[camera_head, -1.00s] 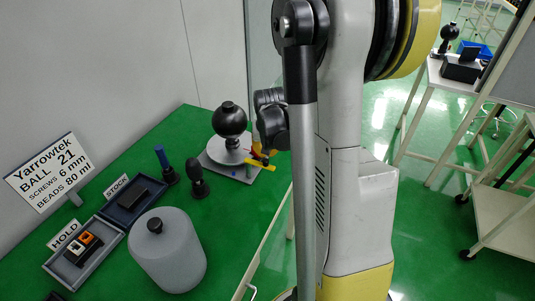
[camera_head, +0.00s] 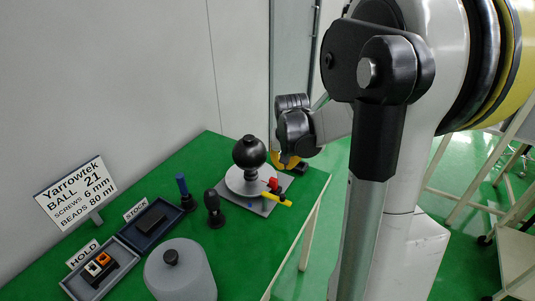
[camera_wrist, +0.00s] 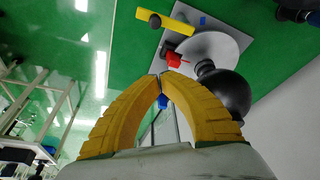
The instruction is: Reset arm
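My gripper (camera_wrist: 160,78) has yellow fingers whose tips meet, with nothing visible held between them. In the head view, part of its yellow (camera_head: 287,161) shows behind the black ball (camera_head: 249,152), beyond the table's right side; its fingertips are hidden there. The ball sits on a white disc (camera_head: 238,181) over a grey plate (camera_head: 262,210). A red piece (camera_head: 273,184) and a yellow bar (camera_head: 277,199) are at the plate's right edge. The wrist view also shows the ball (camera_wrist: 226,98), the red piece (camera_wrist: 173,59) and the yellow bar (camera_wrist: 165,27).
A white frame (camera_head: 462,200) stands right.

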